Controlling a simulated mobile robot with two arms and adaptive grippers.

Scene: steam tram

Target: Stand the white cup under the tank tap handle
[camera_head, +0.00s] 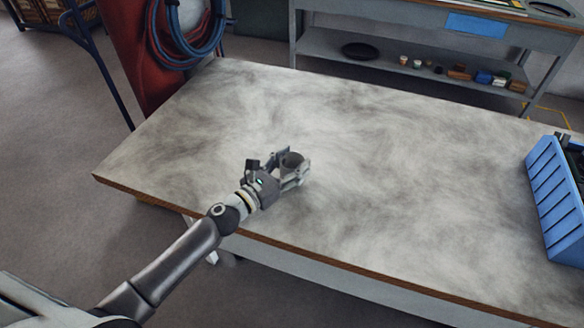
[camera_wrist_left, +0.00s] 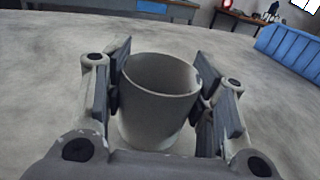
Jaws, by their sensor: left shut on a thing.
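A pale grey-white cup (camera_wrist_left: 158,108) stands upright between the two fingers of my left gripper (camera_wrist_left: 162,100) in the left wrist view. Both fingers press its sides, and its open rim faces up. In the head view my left gripper (camera_head: 293,172) is over the table near its front edge, with the cup (camera_head: 292,160) in its jaws. I cannot tell whether the cup's base touches the tabletop. No tank or tap handle shows in either view. My right gripper is not in view.
The grey mottled table (camera_head: 400,150) is mostly bare. A blue ribbed bin (camera_head: 556,195) stands at its right end. Behind it is a workbench with a lower shelf (camera_head: 340,43) holding a dark dish and small items. A red panel (camera_head: 150,50) with blue hose stands at the back left.

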